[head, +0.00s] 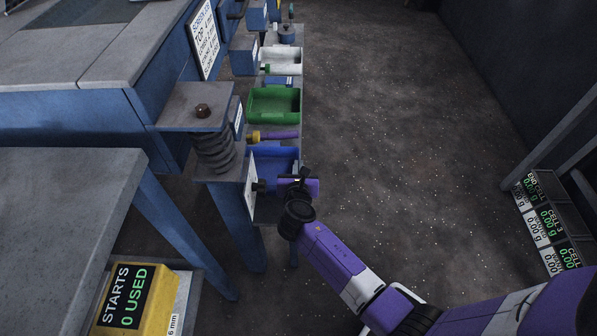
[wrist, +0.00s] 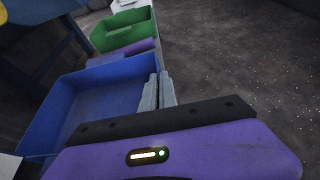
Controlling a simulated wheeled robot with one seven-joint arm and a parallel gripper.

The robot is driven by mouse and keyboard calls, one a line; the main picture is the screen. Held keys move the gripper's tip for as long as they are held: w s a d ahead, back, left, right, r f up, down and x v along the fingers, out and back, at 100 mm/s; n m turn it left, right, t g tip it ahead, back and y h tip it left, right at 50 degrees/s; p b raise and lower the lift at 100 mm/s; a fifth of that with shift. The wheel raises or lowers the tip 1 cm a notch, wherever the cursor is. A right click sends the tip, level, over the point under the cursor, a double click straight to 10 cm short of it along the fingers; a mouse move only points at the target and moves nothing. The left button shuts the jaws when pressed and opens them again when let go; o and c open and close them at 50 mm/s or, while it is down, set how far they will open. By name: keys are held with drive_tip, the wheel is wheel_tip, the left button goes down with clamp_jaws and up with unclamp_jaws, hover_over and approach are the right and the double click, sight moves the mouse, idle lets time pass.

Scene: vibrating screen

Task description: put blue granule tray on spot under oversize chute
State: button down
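The blue granule tray (head: 272,155) is an open, shallow box near the front end of the narrow grey shelf. It also shows large in the wrist view (wrist: 60,110), and the part of its inside that shows looks empty. My gripper (head: 300,180) is at the tray's near right side. In the wrist view its two fingers (wrist: 159,92) are close together, one on each side of the tray's right wall, and look shut on it. The fingertips and the tray's near corner are partly hidden. I cannot make out the oversize chute or its spot for certain.
A green tray (head: 274,103) and a white tray (head: 281,59) sit farther along the shelf. A purple bar with a yellow end (head: 272,135) lies between blue and green. Blue machine legs and a spring (head: 214,150) stand left.

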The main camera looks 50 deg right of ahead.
drive_tip(key=shift+f, duration=0.45)
drive_tip(key=c, duration=1.7)
unclamp_jaws()
drive_tip(key=shift+r, duration=0.15)
drive_tip(key=p+v, duration=0.4)
drive_tip(key=v, duration=0.7)
drive_tip(key=shift+s+a, duration=0.35)
drive_tip(key=shift+a, duration=0.05)
